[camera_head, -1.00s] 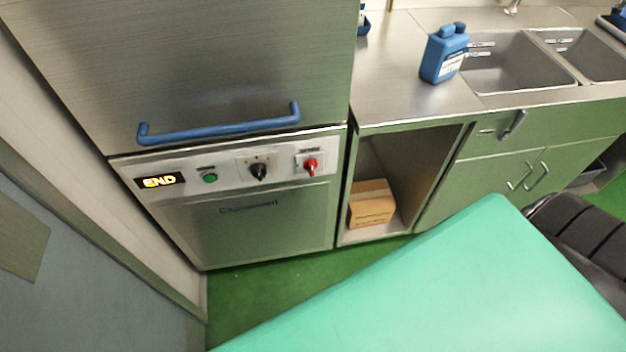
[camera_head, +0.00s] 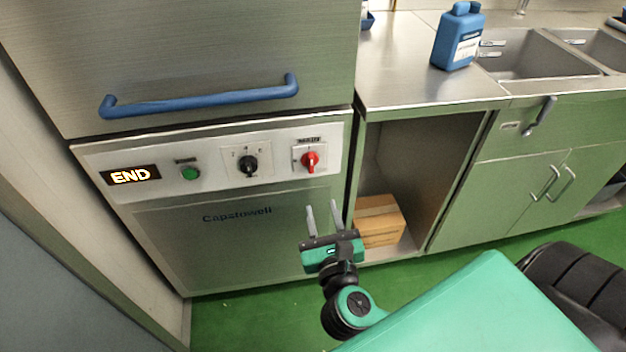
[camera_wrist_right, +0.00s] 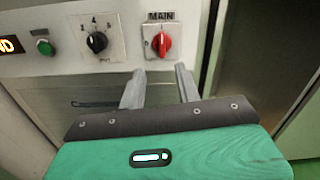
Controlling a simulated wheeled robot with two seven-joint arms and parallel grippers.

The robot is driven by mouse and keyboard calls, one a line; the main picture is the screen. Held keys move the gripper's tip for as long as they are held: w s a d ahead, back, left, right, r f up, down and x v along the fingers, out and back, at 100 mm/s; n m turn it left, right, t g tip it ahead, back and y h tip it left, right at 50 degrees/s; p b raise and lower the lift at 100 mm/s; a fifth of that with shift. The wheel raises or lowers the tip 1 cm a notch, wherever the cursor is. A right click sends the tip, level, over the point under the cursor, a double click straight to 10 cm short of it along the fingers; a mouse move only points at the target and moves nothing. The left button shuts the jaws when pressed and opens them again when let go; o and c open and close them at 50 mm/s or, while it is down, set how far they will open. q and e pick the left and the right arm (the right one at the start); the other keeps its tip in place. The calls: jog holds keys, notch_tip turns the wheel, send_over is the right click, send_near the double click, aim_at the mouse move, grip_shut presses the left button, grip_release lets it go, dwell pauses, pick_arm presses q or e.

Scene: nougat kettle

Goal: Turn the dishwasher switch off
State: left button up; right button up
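The dishwasher (camera_head: 190,240) is a steel machine with a control panel and a blue handle bar (camera_head: 200,100). Its red rotary switch (camera_head: 310,160) sits on a white plate at the panel's right end; in the right wrist view the red switch (camera_wrist_right: 161,44) is under a "MAIN" label, its knob looking roughly upright. My right gripper (camera_head: 323,205) is open and empty, below the red switch and apart from it. In the right wrist view its two fingers (camera_wrist_right: 160,88) point toward the panel with a gap between them. My left gripper is out of view.
The panel also has a lit "END" display (camera_head: 130,176), a green button (camera_head: 190,173) and a black dial (camera_head: 247,166). An open cabinet to the right holds a cardboard box (camera_head: 380,222). A blue jug (camera_head: 459,37) stands on the counter by the sinks.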

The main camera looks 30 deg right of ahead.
jog(key=m, duration=0.2)
send_near(312, 163)
jog(key=x, duration=0.7)
jog(key=shift+r, duration=0.1)
jog(key=shift+x, duration=0.75)
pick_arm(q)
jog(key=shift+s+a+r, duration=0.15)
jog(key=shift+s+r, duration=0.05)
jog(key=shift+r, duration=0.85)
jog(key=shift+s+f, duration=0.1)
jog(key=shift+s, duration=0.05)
pick_arm(e)
grip_shut()
